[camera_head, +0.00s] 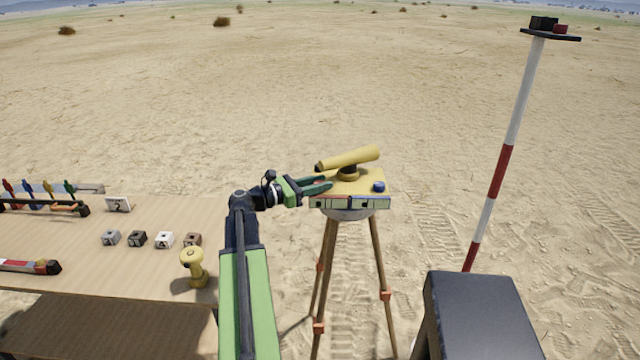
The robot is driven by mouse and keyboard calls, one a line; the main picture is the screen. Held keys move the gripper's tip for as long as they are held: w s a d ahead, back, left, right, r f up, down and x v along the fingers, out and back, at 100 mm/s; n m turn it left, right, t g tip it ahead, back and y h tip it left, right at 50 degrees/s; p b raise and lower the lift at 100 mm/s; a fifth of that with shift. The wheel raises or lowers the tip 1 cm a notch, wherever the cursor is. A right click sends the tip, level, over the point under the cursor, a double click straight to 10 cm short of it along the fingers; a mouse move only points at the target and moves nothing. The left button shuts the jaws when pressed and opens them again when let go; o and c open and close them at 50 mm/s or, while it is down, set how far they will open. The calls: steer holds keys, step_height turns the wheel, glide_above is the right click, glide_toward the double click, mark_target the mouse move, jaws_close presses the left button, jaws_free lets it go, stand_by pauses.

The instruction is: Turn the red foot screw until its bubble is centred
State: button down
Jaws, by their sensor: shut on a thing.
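A yellow levelling instrument (347,160) with a sighting tube stands on a tripod (378,255) right of centre. Its plate (352,188) has a blue foot screw (379,186) at the right corner. Small bubble vials (350,203) with coloured frames line the plate's front edge; the bubbles are too small to read. My gripper (322,186) reaches in from the left, with its dark green fingers at the plate's left corner. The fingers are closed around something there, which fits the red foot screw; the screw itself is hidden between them.
A wooden table (70,240) at left holds several small cubes (137,239), a yellow knobbed object (193,267) and a rack of coloured pieces (45,205). A black box-topped stand (482,315) is at lower right, near a red-and-white pole (502,160). Open sand lies behind.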

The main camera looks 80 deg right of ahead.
steer(key=c, duration=1)
jaws_free()
steer(key=v, duration=1.7)
steer(key=shift+w+a, duration=0.1)
steer(key=shift+a, duration=0.15)
